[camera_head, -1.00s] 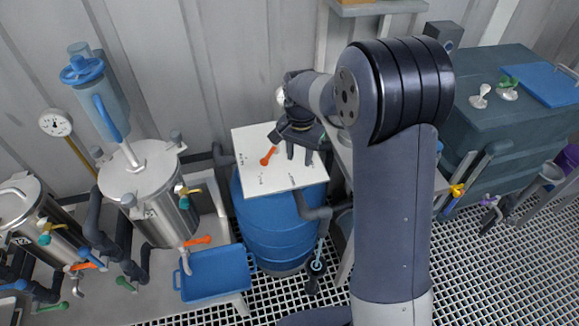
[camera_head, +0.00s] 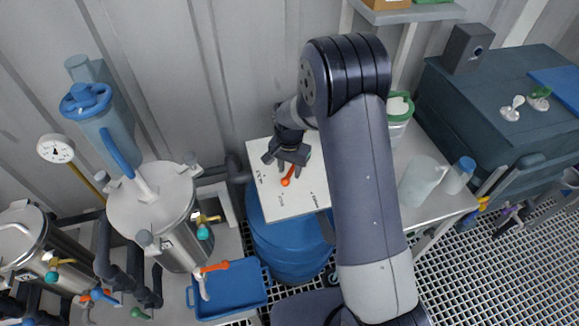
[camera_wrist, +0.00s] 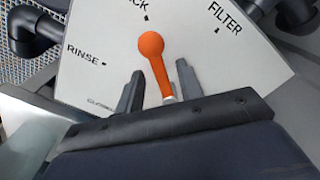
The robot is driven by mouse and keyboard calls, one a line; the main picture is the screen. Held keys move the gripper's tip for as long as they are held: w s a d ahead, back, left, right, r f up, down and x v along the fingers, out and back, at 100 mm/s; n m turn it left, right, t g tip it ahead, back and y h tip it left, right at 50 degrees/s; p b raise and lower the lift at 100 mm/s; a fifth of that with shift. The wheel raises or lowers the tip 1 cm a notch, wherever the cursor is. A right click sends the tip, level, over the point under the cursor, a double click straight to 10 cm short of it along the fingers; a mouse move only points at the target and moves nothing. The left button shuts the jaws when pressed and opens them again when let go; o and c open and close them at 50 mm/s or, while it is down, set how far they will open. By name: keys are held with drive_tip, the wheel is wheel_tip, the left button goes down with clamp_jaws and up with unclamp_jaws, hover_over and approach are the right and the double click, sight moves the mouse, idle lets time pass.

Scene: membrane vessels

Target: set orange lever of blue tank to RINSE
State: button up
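The blue tank (camera_head: 290,243) stands below a white label panel (camera_head: 266,203) in the head view. The orange lever (camera_head: 287,181) sits on the panel; it also shows in the wrist view (camera_wrist: 151,48). In the wrist view its round head points at the middle mark, whose label is cut off and ends in "CK". The RINSE label (camera_wrist: 83,55) is to the left and the FILTER label (camera_wrist: 226,17) to the right. My gripper (camera_head: 290,165) is open at the lever, one finger on each side of its stem in the wrist view (camera_wrist: 160,70), with small gaps visible.
Steel vessels (camera_head: 158,205) with a blue-topped filter housing (camera_head: 107,118) stand left. A blue tray (camera_head: 226,292) lies low beside the tank. A shelf with a translucent jug (camera_head: 421,182) is right of my arm. A dark pipe (camera_head: 237,170) runs beside the panel's left edge.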

clamp_jaws()
idle(0.4)
